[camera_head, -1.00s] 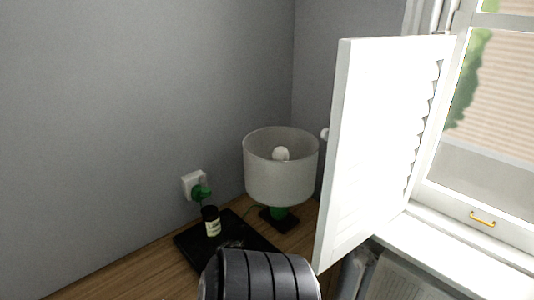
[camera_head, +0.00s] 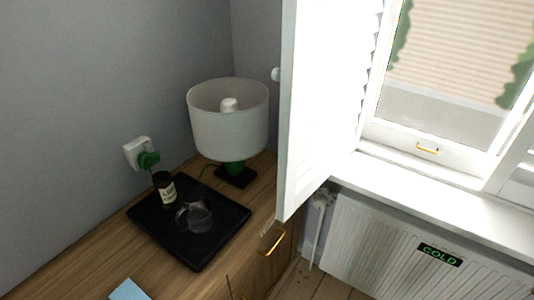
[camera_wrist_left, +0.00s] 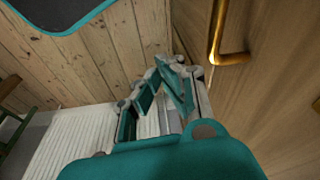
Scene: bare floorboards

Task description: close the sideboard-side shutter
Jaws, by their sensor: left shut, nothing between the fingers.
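The sideboard-side shutter (camera_head: 325,110) is a white louvred panel. In the head view it stands open, swung out from the window frame, with its free edge beside the sideboard (camera_head: 95,262). A small white knob (camera_head: 276,73) shows at its left edge. My left gripper (camera_wrist_left: 168,70) is shut and empty in the left wrist view, close to the sideboard's wooden front and a brass handle (camera_wrist_left: 228,57). No shutter can be made out in that view. Neither gripper shows in the head view.
On the sideboard top stand a lamp (camera_head: 228,118) and a black tray (camera_head: 215,248) with a dark bottle (camera_head: 164,188) and a glass item (camera_head: 194,217). A white radiator (camera_head: 400,260) is under the window sill (camera_head: 430,182). Floorboards (camera_wrist_left: 95,55) are bare beside the sideboard.

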